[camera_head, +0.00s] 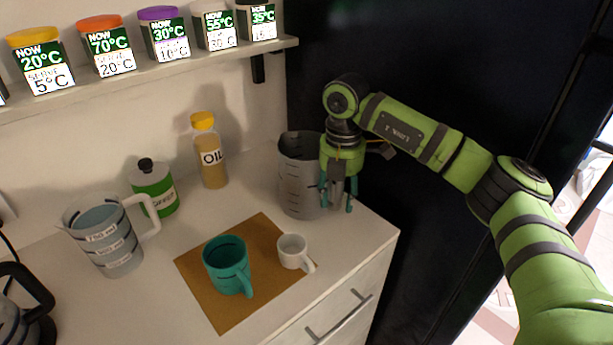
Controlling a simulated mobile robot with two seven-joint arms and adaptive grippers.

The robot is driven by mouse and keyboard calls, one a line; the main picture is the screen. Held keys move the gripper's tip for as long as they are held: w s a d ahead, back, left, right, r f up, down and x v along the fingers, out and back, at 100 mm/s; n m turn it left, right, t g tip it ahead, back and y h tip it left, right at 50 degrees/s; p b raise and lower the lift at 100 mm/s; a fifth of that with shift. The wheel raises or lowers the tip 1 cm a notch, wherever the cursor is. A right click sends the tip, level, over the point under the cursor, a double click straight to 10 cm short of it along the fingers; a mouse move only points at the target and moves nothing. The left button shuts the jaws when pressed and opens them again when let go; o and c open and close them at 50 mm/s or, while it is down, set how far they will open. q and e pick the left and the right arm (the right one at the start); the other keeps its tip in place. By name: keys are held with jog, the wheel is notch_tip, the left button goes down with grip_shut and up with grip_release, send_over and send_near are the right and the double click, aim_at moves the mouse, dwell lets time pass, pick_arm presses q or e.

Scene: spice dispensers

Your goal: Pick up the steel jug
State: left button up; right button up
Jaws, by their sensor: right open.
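The steel jug (296,180) is a tall grey metal vessel with marks on its side. It stands upright at the right back corner of the counter, against the dark panel. My right gripper (338,205) points down at the jug's right side, in front of part of it. Its fingers are apart, with nothing clearly between them. I cannot tell whether a finger touches the jug. The gripper hides the jug's right side and part of its rim. My left gripper is not in view.
A brown mat (225,312) bears a teal mug (226,265) and a small white cup (293,252). A clear measuring jug (108,238), a green canister (154,190) and an oil bottle (210,158) stand left. A shelf (150,75) with several spice dispensers hangs above.

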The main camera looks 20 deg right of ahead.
jog(key=shift+s, duration=0.1)
grip_shut()
jog(key=shift+r, duration=0.1)
jog(key=shift+r, duration=0.2)
